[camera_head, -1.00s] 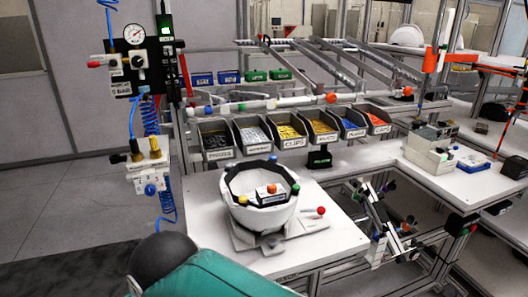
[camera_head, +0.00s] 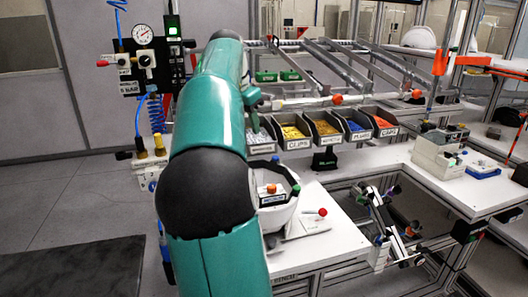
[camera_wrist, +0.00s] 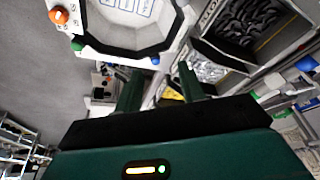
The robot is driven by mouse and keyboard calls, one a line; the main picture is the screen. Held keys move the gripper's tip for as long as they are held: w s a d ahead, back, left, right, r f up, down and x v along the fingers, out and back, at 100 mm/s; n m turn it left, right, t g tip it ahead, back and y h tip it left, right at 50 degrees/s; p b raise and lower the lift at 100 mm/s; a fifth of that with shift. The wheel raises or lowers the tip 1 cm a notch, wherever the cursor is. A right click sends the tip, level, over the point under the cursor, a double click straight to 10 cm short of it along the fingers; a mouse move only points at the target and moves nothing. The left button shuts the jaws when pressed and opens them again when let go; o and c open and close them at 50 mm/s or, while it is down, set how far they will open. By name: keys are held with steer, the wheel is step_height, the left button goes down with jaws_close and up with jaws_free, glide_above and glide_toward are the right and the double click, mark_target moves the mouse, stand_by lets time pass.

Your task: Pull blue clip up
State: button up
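The white helmet shell (camera_head: 284,212) with its black rim stands on the white bench, half hidden behind my arm in the head view. It also shows at the top of the wrist view (camera_wrist: 118,40). A green clip (camera_wrist: 78,44) is also on the rim.
Parts bins (camera_head: 293,132) stand in a row behind the shell, and dark bins (camera_wrist: 245,25) show at the wrist view's upper right. A red knob (camera_head: 322,212) is right of the shell. A hanging gauge panel (camera_head: 143,60) is at the left.

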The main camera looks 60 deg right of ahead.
mark_target(275, 157)
steer(key=s+d+f, duration=0.1)
steer(key=d+f, duration=0.2)
steer(key=f, duration=0.1)
steer(key=s+d+f+m, duration=0.1)
steer(key=d+f, duration=0.1)
steer(key=f, duration=0.2)
steer(key=s+d+f+m+g, duration=0.1)
steer(key=d+f, duration=0.2)
steer(key=f, duration=0.1)
steer(key=shift+s+d, duration=0.3)
steer(key=shift+s, duration=0.05)
